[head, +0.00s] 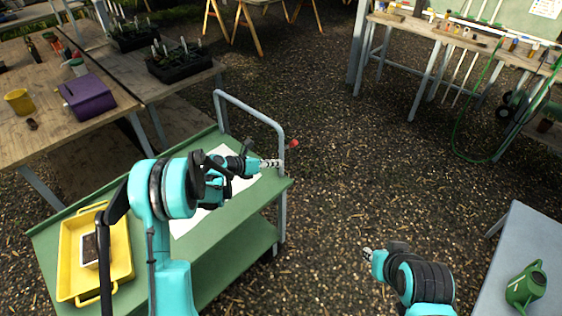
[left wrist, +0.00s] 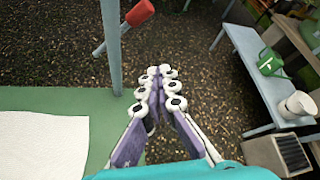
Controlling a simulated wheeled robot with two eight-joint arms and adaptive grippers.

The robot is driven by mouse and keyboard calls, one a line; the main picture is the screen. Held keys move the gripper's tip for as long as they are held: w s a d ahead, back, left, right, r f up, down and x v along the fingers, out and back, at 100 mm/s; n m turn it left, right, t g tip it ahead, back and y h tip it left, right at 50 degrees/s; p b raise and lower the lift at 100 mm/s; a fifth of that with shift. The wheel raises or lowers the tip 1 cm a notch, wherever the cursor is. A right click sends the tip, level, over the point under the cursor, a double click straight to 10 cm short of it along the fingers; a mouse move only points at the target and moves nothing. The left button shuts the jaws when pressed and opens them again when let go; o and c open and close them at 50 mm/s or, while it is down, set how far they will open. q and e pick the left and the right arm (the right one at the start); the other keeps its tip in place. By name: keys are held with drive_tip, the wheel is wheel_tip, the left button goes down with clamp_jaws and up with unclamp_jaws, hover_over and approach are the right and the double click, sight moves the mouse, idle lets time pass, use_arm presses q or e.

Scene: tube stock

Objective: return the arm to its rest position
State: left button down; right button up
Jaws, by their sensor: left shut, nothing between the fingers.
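My left gripper (head: 272,163) is over the right end of a green cart, close to the cart's grey handle frame in the picture. In the left wrist view its fingers (left wrist: 160,85) lie together with nothing between them. My right gripper (head: 368,254) shows at the lower middle of the head view, over the mulch ground; it is too small to tell whether its fingers are open or shut.
The green cart (head: 222,238) has a grey handle (head: 256,111), a white sheet (head: 186,222) and a yellow tray (head: 121,254). A red-tipped lever (left wrist: 139,13) is near the handle post. A grey table (head: 535,245) with a green watering can (head: 526,285) stands right. Mulch ground between is clear.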

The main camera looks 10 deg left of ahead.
idle(0.4)
use_arm(q)
drive_tip(key=s+r+m+g+y, duration=0.1)
drive_tip(key=s+r+m+y, duration=0.3)
drive_tip(key=s+r+m, duration=0.95)
drive_tip(key=s+a+f+m+y, duration=0.1)
drive_tip(key=s+a+m+y, duration=0.1)
drive_tip(key=s+m, duration=0.7)
drive_tip(key=s+a+f+m+y, duration=0.1)
drive_tip(key=s+a+m+y, duration=0.2)
drive_tip(key=s+m, duration=0.6)
drive_tip(key=s, duration=0.6)
drive_tip(key=shift+s+a+f+y, duration=0.15)
drive_tip(key=shift+y, duration=0.15)
